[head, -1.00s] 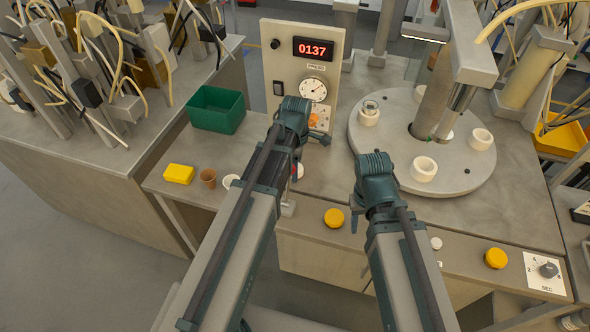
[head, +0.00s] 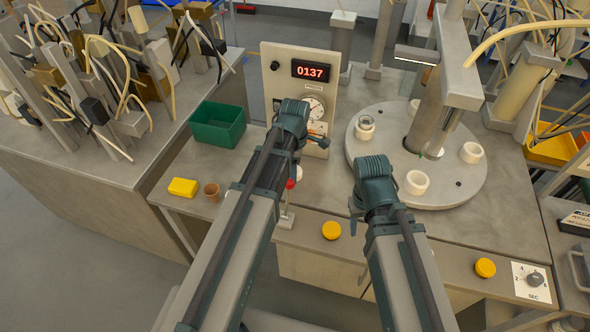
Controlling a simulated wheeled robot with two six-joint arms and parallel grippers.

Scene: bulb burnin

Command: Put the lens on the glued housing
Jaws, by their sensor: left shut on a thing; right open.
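A round turntable (head: 444,197) carries several white ring-shaped housings: one at the front (head: 417,183), one at the right (head: 471,153), and one at the left (head: 365,127) with a greyish piece in its top. I cannot tell which housing has glue. My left gripper (head: 314,140) is in front of the press panel, left of the turntable. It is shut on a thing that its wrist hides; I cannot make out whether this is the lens. My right gripper (head: 356,212) is open beside the turntable's front left edge, its fingers mostly hidden under the wrist.
A press panel (head: 283,75) with a red 0137 display and dial stands behind my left gripper. A green bin (head: 218,126), yellow block (head: 183,187) and brown cup (head: 211,192) are at left. A grey press column (head: 434,118) rises over the turntable. Yellow buttons (head: 331,230) line the front.

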